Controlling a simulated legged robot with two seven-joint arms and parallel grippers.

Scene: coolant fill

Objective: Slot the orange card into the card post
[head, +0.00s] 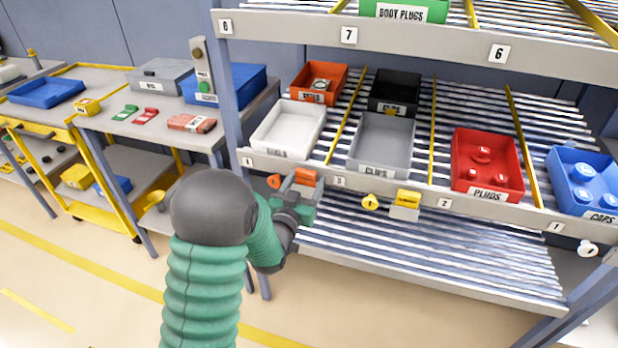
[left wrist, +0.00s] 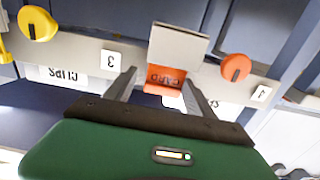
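An orange card (head: 304,177) sits in a grey holder on the rack's front rail. The left wrist view shows this card (left wrist: 165,79) with lettering, under the holder's grey plate (left wrist: 178,48). My left gripper (head: 298,193) is at the rail in front of the card. In the left wrist view its two fingers (left wrist: 163,78) are apart, one on each side of the card, with small gaps visible. My right gripper is not in view.
An orange knob (head: 273,181) is left of the card on the rail. A yellow card (head: 407,198) in a similar holder and a yellow knob (head: 370,202) are further right. Bins, including a white one (head: 262,147), fill the shelf above. Floor in front is clear.

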